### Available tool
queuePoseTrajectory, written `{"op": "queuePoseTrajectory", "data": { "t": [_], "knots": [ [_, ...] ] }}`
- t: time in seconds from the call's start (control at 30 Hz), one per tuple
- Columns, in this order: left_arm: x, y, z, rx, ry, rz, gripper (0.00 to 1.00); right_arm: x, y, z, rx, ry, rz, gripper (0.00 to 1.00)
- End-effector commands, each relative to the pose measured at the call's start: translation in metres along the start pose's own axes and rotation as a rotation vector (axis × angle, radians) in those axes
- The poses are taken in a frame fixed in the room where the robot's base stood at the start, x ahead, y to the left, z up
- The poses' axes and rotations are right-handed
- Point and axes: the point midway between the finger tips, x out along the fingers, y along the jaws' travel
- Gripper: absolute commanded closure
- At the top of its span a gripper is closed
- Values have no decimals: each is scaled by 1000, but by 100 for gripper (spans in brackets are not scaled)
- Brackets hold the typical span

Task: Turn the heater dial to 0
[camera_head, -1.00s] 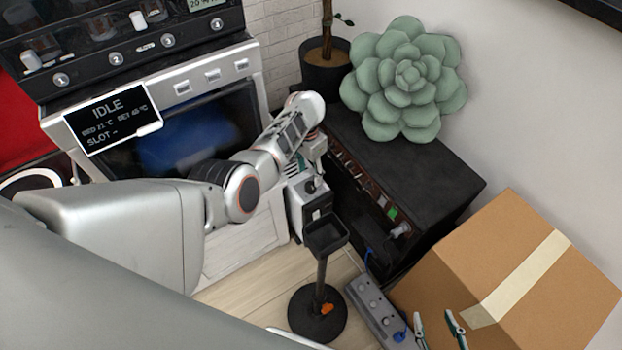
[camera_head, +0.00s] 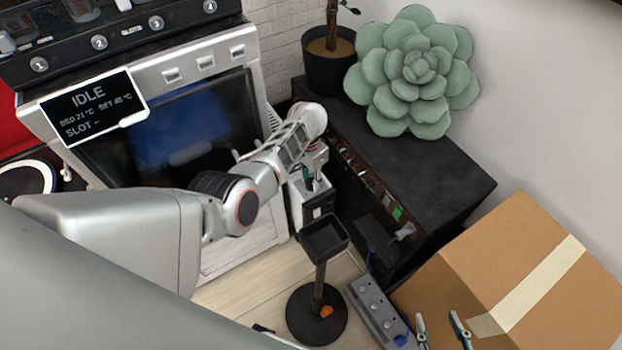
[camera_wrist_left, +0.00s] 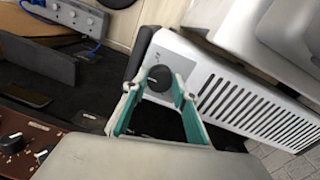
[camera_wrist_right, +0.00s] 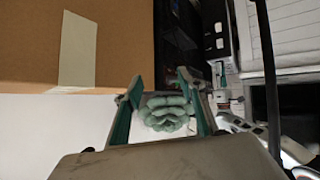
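The heater (camera_wrist_left: 240,95) is a white box with a slotted vent; in the head view (camera_head: 297,206) it stands between the machine and the dark cabinet, partly covered by my left arm. Its dial (camera_wrist_left: 160,78) is a round black knob with a light mark, on the grey end face. My left gripper (camera_wrist_left: 157,89) is open, with its green-lined fingertips on either side of the dial; I cannot tell whether they touch it. The dial is not clear in the head view. My right gripper (camera_head: 439,325) is open and empty near the cardboard box.
A black stand with a tray (camera_head: 325,240) rises close in front of the heater. A grey power strip (camera_head: 374,305), a cardboard box (camera_head: 500,265) and a black cabinet (camera_head: 440,175) lie to the right. The machine (camera_head: 240,50) with an IDLE screen stands left.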

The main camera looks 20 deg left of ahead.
Motion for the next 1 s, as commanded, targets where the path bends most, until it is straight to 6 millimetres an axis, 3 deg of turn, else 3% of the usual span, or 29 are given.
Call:
{"op": "queuePoseTrajectory", "data": {
  "t": [0.47,1.0],
  "knots": [
    [-2,0,0,-140,8,0,94,-1,3,-5,-2,7,6,60],
    [0,1,2,-632,35,0,94,-5,5,2,-2,-12,14,60]
  ]
}}
